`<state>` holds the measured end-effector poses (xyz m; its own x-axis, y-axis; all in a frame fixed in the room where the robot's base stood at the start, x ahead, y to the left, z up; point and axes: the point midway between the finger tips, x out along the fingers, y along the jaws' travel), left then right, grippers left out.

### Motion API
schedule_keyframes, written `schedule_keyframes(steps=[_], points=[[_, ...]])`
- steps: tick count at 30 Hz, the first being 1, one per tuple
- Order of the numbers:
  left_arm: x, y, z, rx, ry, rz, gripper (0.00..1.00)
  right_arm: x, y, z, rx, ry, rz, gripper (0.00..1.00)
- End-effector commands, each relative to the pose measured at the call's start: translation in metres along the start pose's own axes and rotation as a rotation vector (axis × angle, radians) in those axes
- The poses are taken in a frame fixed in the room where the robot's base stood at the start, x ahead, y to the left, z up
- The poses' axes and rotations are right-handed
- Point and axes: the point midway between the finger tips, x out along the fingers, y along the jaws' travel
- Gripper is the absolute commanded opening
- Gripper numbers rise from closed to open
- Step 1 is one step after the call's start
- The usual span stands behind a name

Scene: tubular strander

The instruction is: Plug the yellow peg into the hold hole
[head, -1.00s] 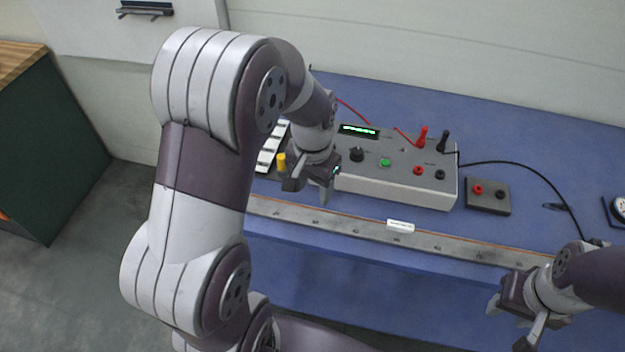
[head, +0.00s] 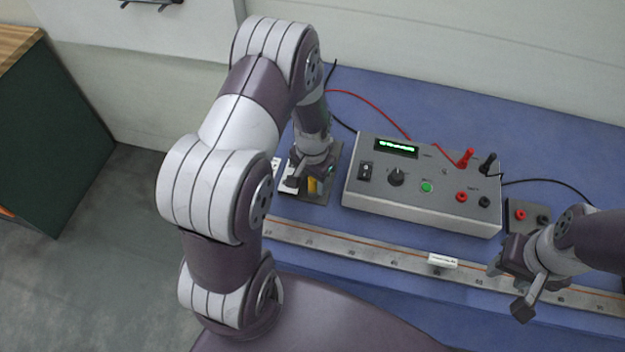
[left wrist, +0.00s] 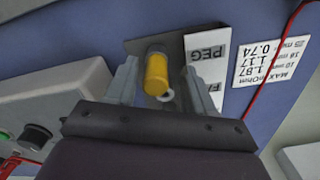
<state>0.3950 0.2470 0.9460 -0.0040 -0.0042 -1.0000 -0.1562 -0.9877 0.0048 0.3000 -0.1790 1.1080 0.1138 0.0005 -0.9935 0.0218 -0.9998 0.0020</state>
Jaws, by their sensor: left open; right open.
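The yellow peg (left wrist: 156,74) stands on a dark plate (left wrist: 137,45) in the left wrist view, between the two fingers of my left gripper (left wrist: 162,84). The fingers are open, one on each side, with gaps to the peg. In the head view the peg (head: 312,185) shows partly behind my left gripper (head: 308,178). A small pale ring (left wrist: 167,96) lies beside the peg on the plate; I cannot tell if it is the hold hole. My right gripper (head: 512,285) is open and empty at the right.
A grey meter box (head: 420,190) with knobs and red and black plugs stands right of my left gripper. A small terminal block (head: 522,213) is further right. A long ruler (head: 380,252) runs along the front of the blue table (head: 400,95). A red cable (head: 375,108) crosses behind the box.

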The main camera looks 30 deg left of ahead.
Motion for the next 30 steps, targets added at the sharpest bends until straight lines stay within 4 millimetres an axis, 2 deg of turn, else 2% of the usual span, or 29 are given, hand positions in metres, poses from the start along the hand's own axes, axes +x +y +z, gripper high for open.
schedule_keyframes(steps=[1,2,6,17,20,24,25,30], points=[[0.0,0.0,0.0,0.0,0.0,0.0,0.53,0.0,0.0,0.0,0.0,0.0,0.0,0.43],[0.0,0.0,0.0,0.0,0.0,0.0,0.47,0.0,0.0,0.0,0.0,0.0,0.0,0.43],[0.0,0.0,0.0,0.0,0.0,0.0,0.01,0.0,0.0,0.0,0.0,0.0,0.0,0.43],[-0.003,0.0,-0.001,0.0,0.001,0.0,0.0,0.001,0.0,0.0,0.0,0.0,0.0,0.43],[-0.012,0.0,-0.001,0.0,0.002,-0.001,0.0,0.004,0.0,0.001,0.0,0.0,0.0,0.43],[-0.037,0.0,-0.001,0.0,0.005,-0.002,0.0,0.011,0.0,0.001,0.0,0.0,0.0,0.43],[-0.042,0.002,-0.002,0.002,0.006,-0.002,0.0,0.013,0.0,0.002,0.0,0.0,0.0,0.43],[-0.064,0.04,-0.017,0.007,0.005,-0.001,0.0,0.022,0.0,0.003,0.0,0.0,0.0,0.43]])
